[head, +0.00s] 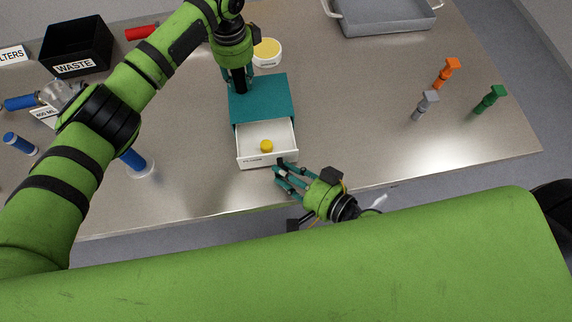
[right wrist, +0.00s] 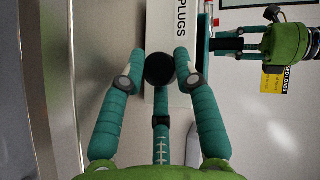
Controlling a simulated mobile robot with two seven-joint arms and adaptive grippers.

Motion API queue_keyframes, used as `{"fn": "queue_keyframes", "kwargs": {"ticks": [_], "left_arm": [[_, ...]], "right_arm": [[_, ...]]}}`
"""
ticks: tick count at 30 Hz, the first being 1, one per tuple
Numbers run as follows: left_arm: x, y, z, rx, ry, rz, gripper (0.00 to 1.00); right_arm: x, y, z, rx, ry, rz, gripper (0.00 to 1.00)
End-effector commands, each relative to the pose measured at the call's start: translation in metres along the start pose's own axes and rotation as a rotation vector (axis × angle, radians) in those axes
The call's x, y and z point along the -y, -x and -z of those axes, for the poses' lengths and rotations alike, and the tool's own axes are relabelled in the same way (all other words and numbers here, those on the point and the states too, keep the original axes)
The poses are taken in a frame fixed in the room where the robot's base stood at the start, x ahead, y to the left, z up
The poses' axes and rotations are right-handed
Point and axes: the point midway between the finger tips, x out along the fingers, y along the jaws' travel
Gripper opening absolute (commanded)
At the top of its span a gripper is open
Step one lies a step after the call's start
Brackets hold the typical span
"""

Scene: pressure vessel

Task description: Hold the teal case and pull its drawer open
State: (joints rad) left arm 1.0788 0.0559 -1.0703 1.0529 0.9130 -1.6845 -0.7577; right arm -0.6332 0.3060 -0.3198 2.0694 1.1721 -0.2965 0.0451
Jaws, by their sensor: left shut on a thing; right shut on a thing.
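The teal case (head: 260,97) sits on the metal table, and its white drawer (head: 267,160) is pulled well out toward the front edge. A small yellow plug (head: 266,146) lies inside the drawer. My left gripper (head: 238,82) is shut on the case at its back left; its fingertips are partly hidden. My right gripper (head: 281,169) is shut on the dark round knob (right wrist: 160,69) on the drawer front. In the right wrist view the drawer front (right wrist: 184,40) bears the label "PLUGS", and the fingers close around the knob.
A white tub with yellow contents (head: 267,52) stands behind the case. A black waste bin (head: 77,47) is at the back left. Orange (head: 446,73), grey (head: 425,105) and green (head: 491,99) handled pieces stand at right. A grey tray (head: 383,17) is at the back.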

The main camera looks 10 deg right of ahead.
Motion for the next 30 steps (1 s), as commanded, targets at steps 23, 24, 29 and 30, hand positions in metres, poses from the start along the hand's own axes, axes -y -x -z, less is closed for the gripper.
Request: {"fn": "queue_keyframes", "kwargs": {"ticks": [23, 24, 29, 30], "left_arm": [[0.0, -0.001, -0.002, 0.004, 0.003, -0.001, 0.0], [0.0, -0.001, -0.002, 0.004, 0.003, -0.001, 0.0], [0.0, -0.001, -0.002, 0.004, 0.002, -0.001, 0.0], [0.0, -0.001, -0.002, 0.004, 0.002, -0.002, 0.0]], "right_arm": [[-0.001, 0.009, 0.0, 0.001, 0.003, -0.001, 0.4], [-0.001, 0.015, 0.0, 0.002, 0.003, -0.001, 0.4], [-0.001, 0.038, -0.001, 0.005, 0.005, -0.001, 0.4], [-0.001, 0.044, 0.0, 0.005, 0.005, -0.001, 0.4]]}}
